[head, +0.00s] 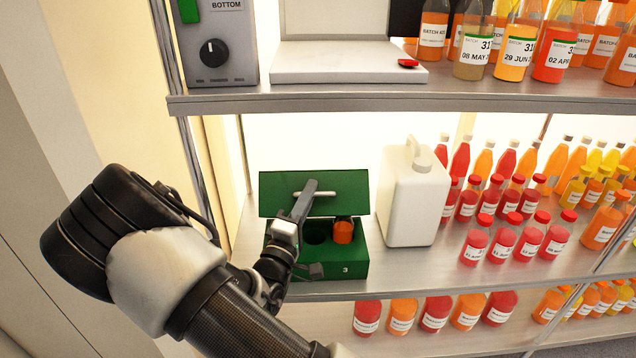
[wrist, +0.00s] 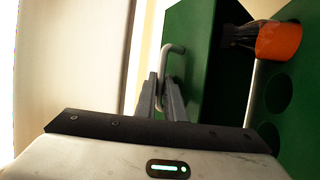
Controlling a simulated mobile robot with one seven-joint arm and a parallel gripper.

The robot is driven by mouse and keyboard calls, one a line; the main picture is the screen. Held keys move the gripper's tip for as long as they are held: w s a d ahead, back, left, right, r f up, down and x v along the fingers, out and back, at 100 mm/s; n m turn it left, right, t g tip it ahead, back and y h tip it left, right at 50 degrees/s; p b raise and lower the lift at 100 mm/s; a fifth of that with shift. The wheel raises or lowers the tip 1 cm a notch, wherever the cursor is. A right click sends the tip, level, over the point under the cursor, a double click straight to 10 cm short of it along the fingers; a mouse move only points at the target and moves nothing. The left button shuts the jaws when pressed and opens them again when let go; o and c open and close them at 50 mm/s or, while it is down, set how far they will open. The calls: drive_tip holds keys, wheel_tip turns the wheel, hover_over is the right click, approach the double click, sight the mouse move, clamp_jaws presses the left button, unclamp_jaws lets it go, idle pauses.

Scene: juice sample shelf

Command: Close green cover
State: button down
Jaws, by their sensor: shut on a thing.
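The green box (head: 350,272), marked 3, stands on the middle shelf. Its green cover (head: 280,188) is open and stands up at the back, with a pale bar handle (head: 330,194) on its face. My gripper (head: 306,192) is in front of the cover, with its fingers shut on the handle. In the wrist view my gripper's fingers (wrist: 163,85) meet at one end of the grey handle (wrist: 173,48) on the green cover (wrist: 183,18). An orange bottle (head: 343,232) sits in a right-hand hole of the box; it also shows in the wrist view (wrist: 278,42).
A white jug (head: 408,205) stands just right of the box. Several juice bottles (head: 502,243) fill the shelf farther right. The upper shelf edge (head: 400,102) runs above the cover. A metal shelf post (head: 207,190) is at the left.

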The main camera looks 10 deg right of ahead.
drive_tip(key=s+f, duration=0.1)
drive_tip(key=s+f+b, duration=0.1)
drive_tip(key=f, duration=0.1)
drive_tip(key=s+f, duration=0.2)
drive_tip(key=shift+a+f, duration=0.15)
drive_tip(key=shift+a, duration=0.15)
drive_tip(key=s+f+m+t+h+b, duration=0.1)
drive_tip(key=s+f+m+t+h, duration=0.1)
drive_tip(key=s+f+m+h, duration=0.2)
drive_tip(key=shift+s+a+f+h+b, duration=0.4)
drive_tip(key=shift+f+h, duration=0.4)
drive_tip(key=shift+f, duration=0.8)
drive_tip(key=shift+w, duration=0.15)
drive_tip(key=c, duration=2.1)
unclamp_jaws()
drive_tip(key=shift+a, duration=0.1)
drive_tip(key=shift+m, duration=0.3)
drive_tip(key=v, duration=1.7)
drive_tip(key=shift+r, duration=0.1)
